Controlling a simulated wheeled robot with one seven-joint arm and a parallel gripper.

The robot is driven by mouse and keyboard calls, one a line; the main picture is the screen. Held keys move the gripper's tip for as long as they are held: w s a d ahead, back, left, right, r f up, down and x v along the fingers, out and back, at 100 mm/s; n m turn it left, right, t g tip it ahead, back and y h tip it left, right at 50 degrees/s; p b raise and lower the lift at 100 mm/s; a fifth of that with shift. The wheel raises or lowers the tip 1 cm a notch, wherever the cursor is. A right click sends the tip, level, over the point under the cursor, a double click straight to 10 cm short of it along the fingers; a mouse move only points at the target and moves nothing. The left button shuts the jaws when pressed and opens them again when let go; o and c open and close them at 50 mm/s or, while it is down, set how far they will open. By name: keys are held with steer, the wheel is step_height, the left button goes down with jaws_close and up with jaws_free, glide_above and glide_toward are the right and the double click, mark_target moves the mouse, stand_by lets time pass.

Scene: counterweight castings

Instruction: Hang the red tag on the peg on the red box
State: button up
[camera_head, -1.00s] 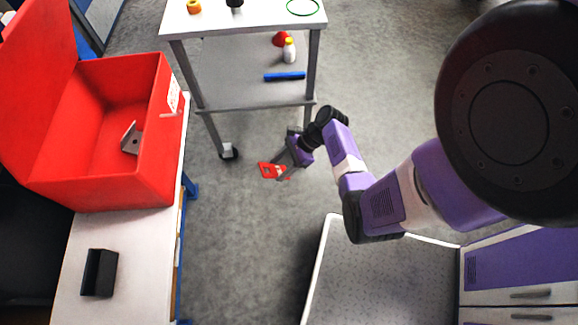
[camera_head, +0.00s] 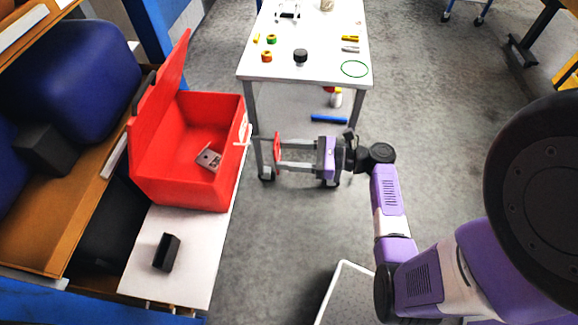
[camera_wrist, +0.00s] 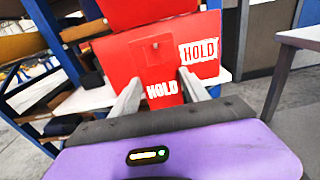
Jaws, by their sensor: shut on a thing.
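The red box (camera_head: 160,185) stands with its lid raised on the white bench at left. A pale peg (camera_head: 241,143) sticks out from its right side, beside a white label. My gripper (camera_head: 279,153) points left toward that side and is shut on the red tag (camera_head: 277,146), held upright a short gap right of the peg. In the wrist view the tag (camera_wrist: 162,102), lettered HOLD, sits between the fingertips, in front of the box (camera_wrist: 107,55) with its HOLD label (camera_wrist: 199,52). Red on red hides the tag's upper edge; I cannot tell its hole from the peg there.
A grey bracket (camera_head: 208,158) lies inside the box. A black block (camera_head: 166,252) sits on the bench (camera_head: 200,270) in front. A white trolley (camera_head: 325,71) with small parts stands behind my gripper. Open floor (camera_head: 290,225) lies to the right of the bench.

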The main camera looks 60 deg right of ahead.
steer(key=shift+w+a+t, duration=0.1)
steer(key=shift+w+t, duration=0.05)
steer(key=shift+t, duration=0.15)
steer(key=shift+f+b+x, duration=0.25)
steer(key=shift+b+x, duration=0.25)
steer(key=shift+x, duration=1)
steer(key=shift+f+b+x, duration=0.2)
steer(key=shift+b+x, duration=0.3)
steer(key=shift+x, duration=1.05)
steer(key=shift+f+b+x, duration=0.25)
steer(key=shift+b+x, duration=0.25)
steer(key=shift+x, duration=1)
steer(key=shift+f, duration=0.1)
steer(key=o, duration=1.5)
steer(key=shift+o, duration=0.2)
